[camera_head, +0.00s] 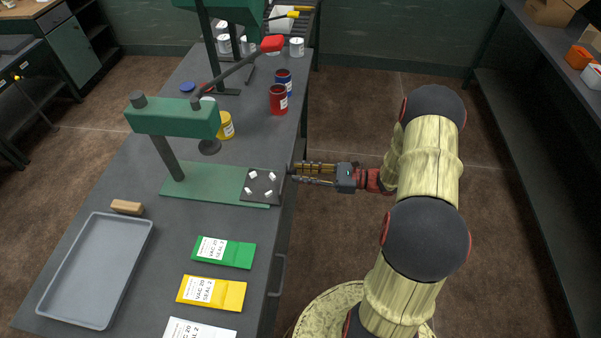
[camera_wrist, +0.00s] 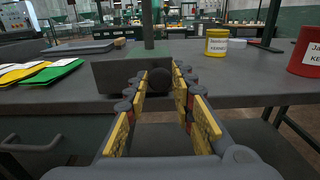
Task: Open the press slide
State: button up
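The green press (camera_head: 172,120) stands on the bench with its long lever and red handle (camera_head: 271,44). A dark slide plate (camera_head: 262,186) with several small white pieces lies at the right end of its green base, by the bench edge. In the wrist view the slide's dark front face (camera_wrist: 112,78) is straight ahead, with a round black knob (camera_wrist: 160,77) on it. My gripper (camera_head: 294,173) is level with the slide, its fingers apart on either side of the knob (camera_wrist: 161,84). Whether the pads press on the knob is unclear.
A red can (camera_head: 278,100), a blue can (camera_head: 284,82) and a yellow can (camera_head: 226,126) stand behind the press. Green (camera_head: 223,252) and yellow (camera_head: 212,293) packets and a grey tray (camera_head: 96,270) lie in front. The floor right of the bench is clear around my arm.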

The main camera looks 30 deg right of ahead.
jog(key=o, duration=0.4)
jog(key=v, duration=1.2)
dwell(0.4)
